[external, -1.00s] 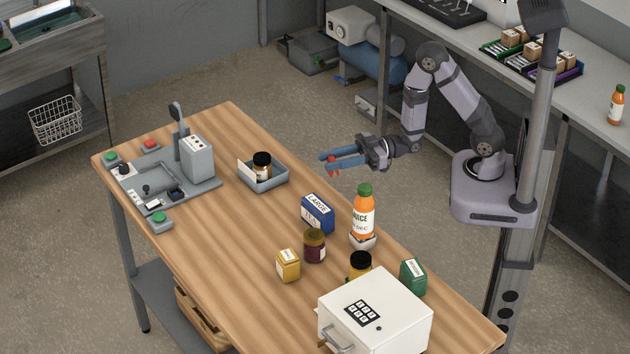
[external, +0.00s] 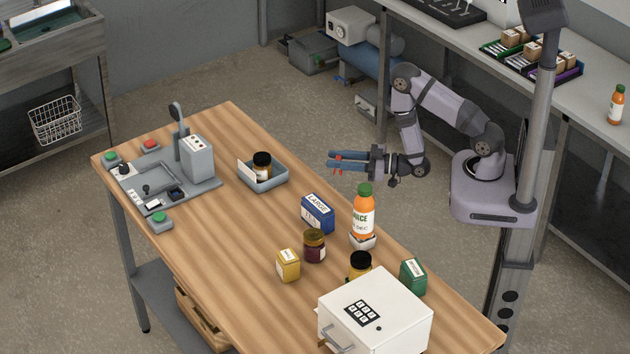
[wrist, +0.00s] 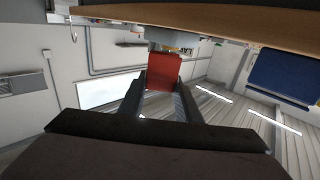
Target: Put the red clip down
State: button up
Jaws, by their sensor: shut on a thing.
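The red clip (wrist: 163,71) is between the fingertips of my gripper (wrist: 162,92) in the wrist view. In the external view my gripper (external: 336,162) is shut on it, and only small red parts of the clip show around the blue fingers. My gripper is held level in the air by the table's (external: 222,274) right edge, clear of the tabletop. It is to the right of the grey tray (external: 266,186) and above and behind the orange juice bottle (external: 363,214).
The tray holds a dark jar (external: 262,166) and a white card. A blue box (external: 318,213), maroon jar (external: 314,246), yellow box (external: 288,265), green box (external: 413,276) and white safe (external: 374,318) stand nearer. A grey machine (external: 196,160) stands at left. The table's left-middle is clear.

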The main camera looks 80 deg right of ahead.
jog(key=shift+s+d+f, duration=0.25)
jog(key=shift+d+f, duration=0.1)
jog(key=shift+f, duration=0.05)
jog(key=shift+d+r+h, duration=0.15)
jog(key=shift+d+h, duration=0.25)
jog(key=s+d+m+h, duration=0.1)
jog(key=d+m+h, duration=0.2)
jog(key=d, duration=0.1)
jog(key=a+n+y, duration=0.1)
jog(key=a, duration=0.3)
jog(key=a+n+y, duration=0.1)
jog(key=a, duration=0.2)
jog(key=w+a+y, duration=0.1)
jog(key=a, duration=0.3)
jog(key=shift+a+n, duration=0.35)
jog(key=shift+n, duration=0.05)
jog(key=shift+d, duration=0.15)
